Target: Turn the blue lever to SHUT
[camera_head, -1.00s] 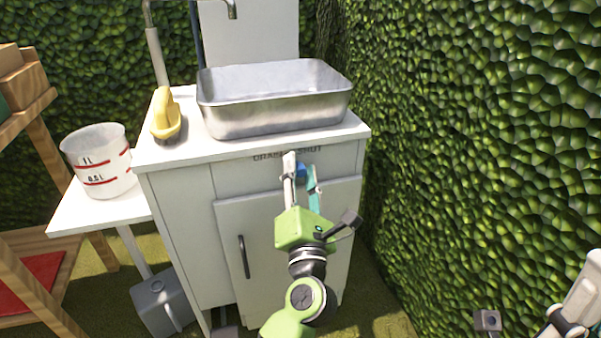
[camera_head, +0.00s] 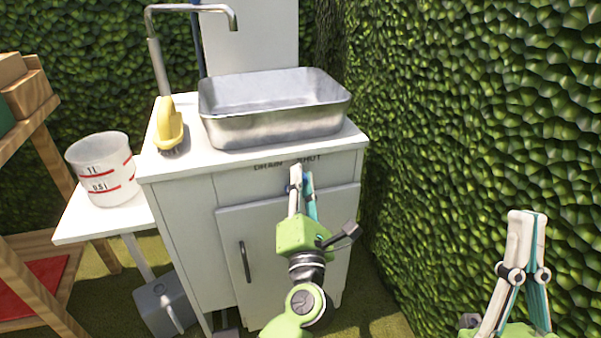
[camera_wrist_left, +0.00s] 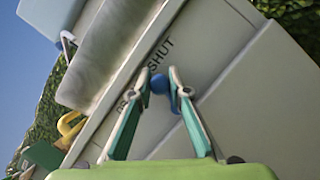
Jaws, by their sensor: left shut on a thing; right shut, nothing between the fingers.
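The blue lever (camera_wrist_left: 159,83) is on the front panel of the white sink cabinet (camera_head: 190,215), just under the printed words DRAIN and SHUT. In the left wrist view its round blue end sits between the fingertips of my left gripper (camera_wrist_left: 160,88), which is shut on it. In the head view my left gripper (camera_head: 301,172) covers most of the lever. The lever's exact angle is hard to tell; its end shows nearer the word SHUT (camera_head: 309,158). My right gripper (camera_head: 527,218) is shut and empty, raised at the lower right, away from the cabinet.
A metal basin (camera_head: 275,125) and a yellow brush-like object (camera_head: 168,126) are on the cabinet top. A measuring bucket (camera_head: 103,180) stands on a white side table (camera_head: 90,225). A hedge wall (camera_head: 470,110) closes the right side.

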